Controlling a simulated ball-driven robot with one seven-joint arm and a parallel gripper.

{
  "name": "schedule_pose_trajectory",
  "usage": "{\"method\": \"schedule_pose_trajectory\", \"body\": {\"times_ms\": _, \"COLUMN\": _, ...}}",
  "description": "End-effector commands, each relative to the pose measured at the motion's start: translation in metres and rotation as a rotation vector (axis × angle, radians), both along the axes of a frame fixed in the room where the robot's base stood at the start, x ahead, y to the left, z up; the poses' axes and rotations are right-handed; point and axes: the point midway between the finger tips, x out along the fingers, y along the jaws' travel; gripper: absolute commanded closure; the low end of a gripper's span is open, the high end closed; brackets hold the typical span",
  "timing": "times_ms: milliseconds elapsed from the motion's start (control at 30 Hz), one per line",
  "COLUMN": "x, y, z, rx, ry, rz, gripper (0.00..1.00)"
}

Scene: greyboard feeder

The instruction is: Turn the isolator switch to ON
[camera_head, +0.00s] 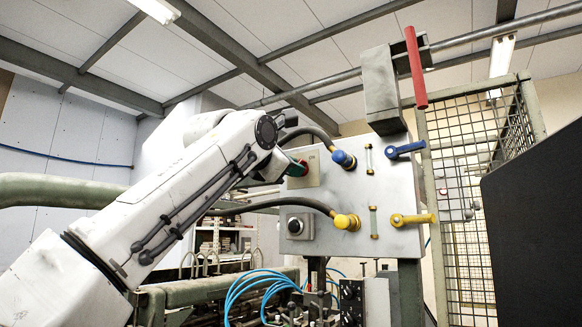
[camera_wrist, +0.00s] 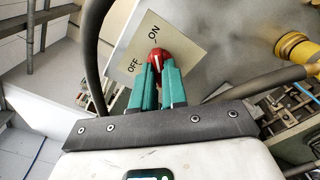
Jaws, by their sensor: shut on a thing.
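The isolator switch is a red knob (camera_wrist: 156,54) with a white line on it, set on a beige plate (camera_wrist: 186,46) marked ON and OFF. In the wrist view, ON is above the knob and OFF is to its left. The white line runs nearly upright, its upper end towards ON. My gripper (camera_wrist: 159,67) has its teal fingers shut on the knob from both sides, hiding its lower part. In the head view, the plate (camera_head: 312,172) is at the upper left of the grey panel, and my gripper (camera_head: 298,168) reaches it from the left.
The grey panel (camera_head: 375,210) also carries a blue coupling (camera_head: 343,159) and a yellow coupling (camera_head: 346,222) with dark hoses, blue and yellow lever handles, and a black round dial (camera_head: 295,226). A hose passes close above my gripper. A mesh guard (camera_head: 470,190) stands at the right.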

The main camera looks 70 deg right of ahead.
Motion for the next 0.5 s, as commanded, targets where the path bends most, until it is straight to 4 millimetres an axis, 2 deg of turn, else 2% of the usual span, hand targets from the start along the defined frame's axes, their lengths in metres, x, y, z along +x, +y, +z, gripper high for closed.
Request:
{"method": "schedule_pose_trajectory", "body": {"times_ms": 400, "x": 0.0009, "y": 0.0000, "z": -0.0011, "rx": 0.000, "ry": -0.009, "rz": 0.002, "gripper": 1.00}}
{"method": "schedule_pose_trajectory", "body": {"times_ms": 433, "x": 0.0009, "y": 0.0000, "z": -0.0011, "rx": 0.000, "ry": -0.009, "rz": 0.002, "gripper": 0.85}}
{"method": "schedule_pose_trajectory", "body": {"times_ms": 500, "x": 0.0008, "y": 0.0000, "z": -0.0009, "rx": 0.000, "ry": -0.008, "rz": 0.002, "gripper": 0.79}}
